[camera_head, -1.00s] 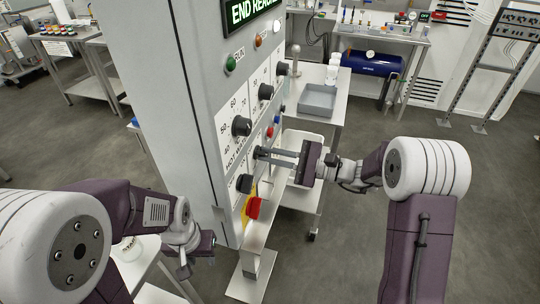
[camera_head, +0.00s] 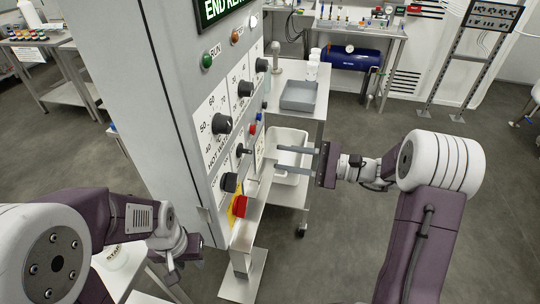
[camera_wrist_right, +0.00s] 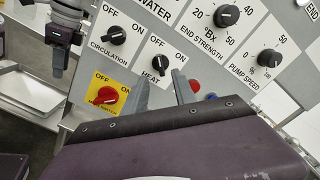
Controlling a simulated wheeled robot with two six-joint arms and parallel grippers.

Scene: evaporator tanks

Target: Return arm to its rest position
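My right gripper (camera_head: 277,158) is open and empty, to the right of the control panel (camera_head: 205,125). In the right wrist view, its two fingers (camera_wrist_right: 162,92) stand apart, with nothing between them, in front of the HEAT knob (camera_wrist_right: 160,64). The CIRCULATION knob (camera_wrist_right: 116,35) and the red switch on a yellow plate (camera_wrist_right: 104,95) are left of the fingers. My left gripper (camera_head: 190,246) hangs low at the panel's left side. It also shows in the right wrist view (camera_wrist_right: 62,55); its opening is unclear.
A blue tank (camera_head: 354,60) sits under the back bench. A white table (camera_head: 118,262) is at lower left.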

